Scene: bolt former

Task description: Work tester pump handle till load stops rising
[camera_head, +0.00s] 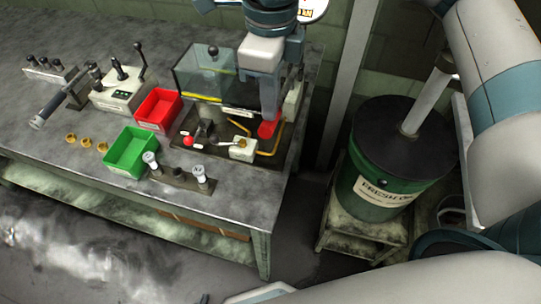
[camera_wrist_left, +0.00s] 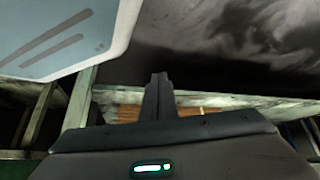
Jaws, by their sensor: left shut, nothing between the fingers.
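The tester stands at the table's right end, with a clear shield (camera_head: 200,80), yellow tubing (camera_head: 270,153) and a small white block (camera_head: 242,150) on a dark plate. A red grip (camera_head: 268,128), perhaps the pump handle's, is at my right gripper (camera_head: 270,115), which reaches down from the top. Its fingers overlap the grip, and I cannot tell whether they close on it. A dial (camera_head: 314,9) is partly hidden behind my right wrist, its reading not legible. My left gripper (camera_wrist_left: 160,88) is shut and empty, low by the table's front; only a dark tip shows in the head view (camera_head: 205,299).
A red bin (camera_head: 158,109), a green bin (camera_head: 130,152), several brass rings (camera_head: 86,143) and a lever box (camera_head: 122,92) are on the table (camera_head: 225,200). A dark green drum (camera_head: 375,205) stands right of it. Floor in front is open.

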